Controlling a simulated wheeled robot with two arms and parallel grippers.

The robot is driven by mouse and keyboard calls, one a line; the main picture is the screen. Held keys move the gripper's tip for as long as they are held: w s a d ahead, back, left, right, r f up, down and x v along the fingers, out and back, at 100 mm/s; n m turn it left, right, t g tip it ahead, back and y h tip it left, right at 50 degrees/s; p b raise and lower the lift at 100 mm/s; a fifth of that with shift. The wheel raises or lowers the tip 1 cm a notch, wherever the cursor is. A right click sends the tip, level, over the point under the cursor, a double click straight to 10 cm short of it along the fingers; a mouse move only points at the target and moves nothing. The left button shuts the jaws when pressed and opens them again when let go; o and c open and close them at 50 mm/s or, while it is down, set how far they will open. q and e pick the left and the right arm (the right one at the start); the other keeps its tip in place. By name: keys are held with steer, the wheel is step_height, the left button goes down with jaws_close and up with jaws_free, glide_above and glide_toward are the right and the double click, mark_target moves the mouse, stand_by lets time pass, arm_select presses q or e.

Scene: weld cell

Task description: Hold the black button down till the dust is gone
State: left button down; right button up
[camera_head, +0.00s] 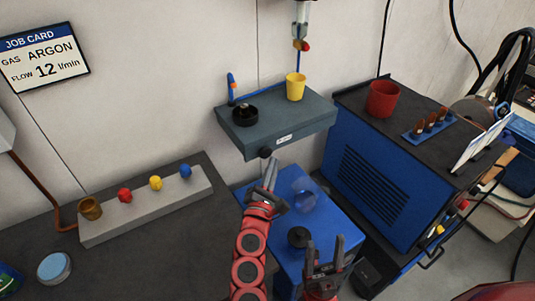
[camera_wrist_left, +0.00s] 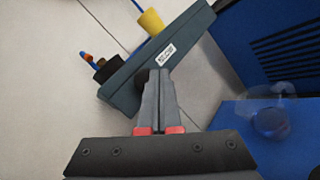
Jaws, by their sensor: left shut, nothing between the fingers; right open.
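The black button (camera_head: 264,152) sticks out from the front face of a grey wall shelf unit (camera_head: 262,135). My left gripper (camera_head: 271,165) is shut and empty, its tips just below and right of the button; I cannot tell whether they touch it. In the left wrist view the shut fingertips (camera_wrist_left: 158,74) overlap the unit's front and mostly hide the button. A clear, see-through round thing (camera_head: 304,194) is over the blue surface; I cannot tell if it holds dust. My right gripper (camera_head: 324,242) is open and empty, low at the front.
A black cup (camera_head: 245,115) and a yellow cup (camera_head: 296,87) stand on the unit. A black round part (camera_head: 298,237) sits on the blue box (camera_head: 337,222). A blue machine (camera_head: 372,190) stands at right. A grey bar (camera_head: 150,211) with coloured knobs lies left.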

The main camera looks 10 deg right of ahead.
arm_select(q)
steer(key=shift+w, duration=0.1)
steer(key=shift+w+a, duration=0.15)
steer(key=shift+w, duration=0.15)
steer(key=shift+w+a+b, duration=0.25)
steer(key=shift+w+b, duration=0.05)
steer(key=shift+w, duration=0.25)
stand_by(2.5)
steer(key=shift+s, duration=0.1)
steer(key=shift+s+d, duration=0.35)
steer(key=shift+s, duration=0.5)
steer(key=shift+s+d+p, duration=0.1)
steer(key=shift+s+d, duration=0.2)
steer(key=shift+s, duration=0.45)
steer(key=shift+s+d+p, duration=0.15)
steer(key=shift+s+d, duration=0.2)
steer(key=shift+s, duration=0.45)
steer(key=shift+s+d+p, duration=0.1)
steer(key=shift+s+d, duration=0.2)
steer(key=shift+s, duration=0.45)
